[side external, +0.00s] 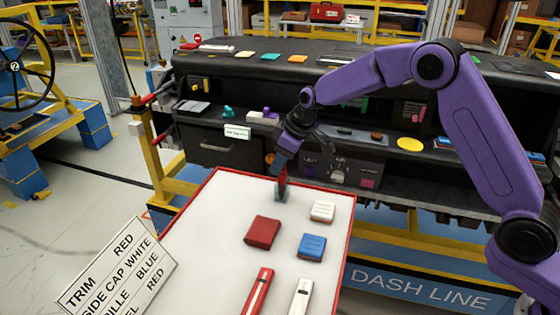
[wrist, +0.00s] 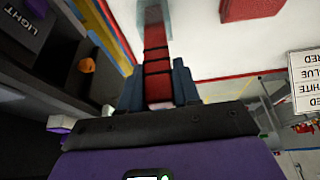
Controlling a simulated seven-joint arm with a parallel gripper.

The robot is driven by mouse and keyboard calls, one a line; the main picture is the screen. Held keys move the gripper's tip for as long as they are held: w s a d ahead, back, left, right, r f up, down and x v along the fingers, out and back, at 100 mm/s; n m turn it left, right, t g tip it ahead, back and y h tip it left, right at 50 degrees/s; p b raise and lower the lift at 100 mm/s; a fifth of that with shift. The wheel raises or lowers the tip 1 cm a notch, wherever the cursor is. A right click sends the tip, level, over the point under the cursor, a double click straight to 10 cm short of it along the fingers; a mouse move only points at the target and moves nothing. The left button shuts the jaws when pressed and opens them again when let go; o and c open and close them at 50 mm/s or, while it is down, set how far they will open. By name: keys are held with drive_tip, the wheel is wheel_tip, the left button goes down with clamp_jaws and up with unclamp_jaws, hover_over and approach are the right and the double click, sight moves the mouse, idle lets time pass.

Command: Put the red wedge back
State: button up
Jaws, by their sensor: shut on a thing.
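My gripper (side external: 284,170) points down over the far part of the white table (side external: 215,215). It is shut on the red wedge (side external: 282,188), a narrow dark red piece. In the wrist view, the wedge (wrist: 157,52) is between my two blue-grey fingers (wrist: 158,88) and extends away from them. Its far end is at a small clear grey-green holder (side external: 281,198), which also shows in the wrist view (wrist: 147,12). I cannot tell how deep the wedge sits in the holder or whether it touches the bottom.
On the table are a red block (side external: 262,232), a white block (side external: 322,211), a blue block (side external: 311,246), a red bar (side external: 258,292) and a white bar (side external: 300,297). A lettered sign (side external: 118,268) stands at the front left. The dark dashboard (side external: 215,150) is behind the table.

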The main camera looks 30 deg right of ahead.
drive_tip(key=shift+f, duration=0.1)
drive_tip(key=o, duration=1.1)
drive_tip(key=shift+c, duration=0.2)
drive_tip(key=shift+s+d+r, duration=0.1)
drive_tip(key=shift+r, duration=0.4)
drive_tip(key=v, duration=1.1)
drive_tip(key=shift+r, duration=0.1)
